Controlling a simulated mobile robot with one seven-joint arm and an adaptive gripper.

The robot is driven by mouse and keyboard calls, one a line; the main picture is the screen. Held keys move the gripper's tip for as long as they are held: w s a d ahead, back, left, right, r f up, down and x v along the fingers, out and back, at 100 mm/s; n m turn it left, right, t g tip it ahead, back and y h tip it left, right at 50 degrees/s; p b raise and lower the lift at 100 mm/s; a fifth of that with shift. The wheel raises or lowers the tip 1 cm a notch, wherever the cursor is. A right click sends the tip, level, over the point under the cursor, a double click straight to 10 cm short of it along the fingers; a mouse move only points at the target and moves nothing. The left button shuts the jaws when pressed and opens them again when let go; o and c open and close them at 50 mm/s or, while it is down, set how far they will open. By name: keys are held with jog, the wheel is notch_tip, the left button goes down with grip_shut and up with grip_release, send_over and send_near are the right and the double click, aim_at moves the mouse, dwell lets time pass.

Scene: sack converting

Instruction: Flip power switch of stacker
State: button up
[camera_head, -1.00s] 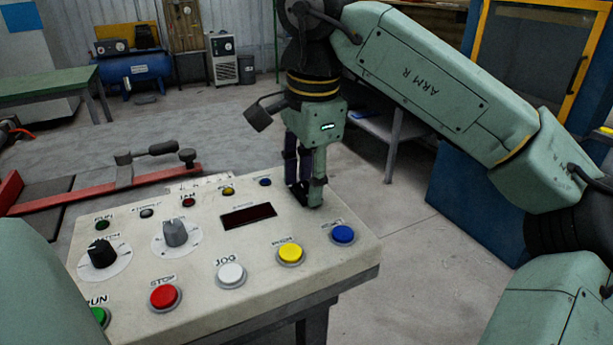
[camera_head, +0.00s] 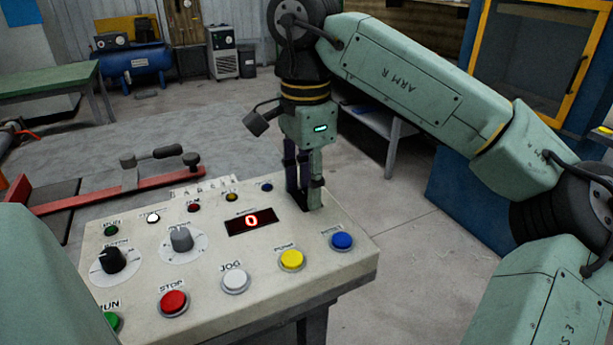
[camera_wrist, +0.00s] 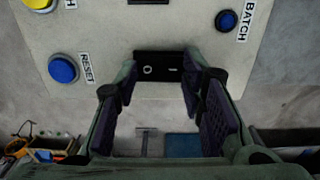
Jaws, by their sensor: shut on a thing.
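The stacker's control panel (camera_head: 210,265) is a cream sloped box with knobs, lamps and coloured buttons. Its display (camera_head: 251,221) is lit and reads a red 0, and a small white lamp (camera_head: 153,217) glows. The power switch is a black rocker plate (camera_wrist: 158,66) with a ring mark and a dash, near the panel's far right edge. My gripper (camera_head: 304,203) points down at it, its fingers on either side. In the wrist view my gripper (camera_wrist: 160,82) shows its two fingertips at the switch's ends. In the head view the fingers mostly hide the switch.
A blue button (camera_head: 342,240) and a yellow button (camera_head: 291,259) are close in front of my gripper. A red-framed part with a black lever (camera_head: 160,155) lies behind the panel. The floor right of the panel is free. A blue cabinet (camera_head: 470,190) stands further right.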

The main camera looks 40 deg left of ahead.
aim_at(306, 196)
jog(key=o, duration=1.1)
jog(key=shift+o, duration=0.2)
notch_tip(306, 196, up, 8)
jog(key=shift+f, duration=0.25)
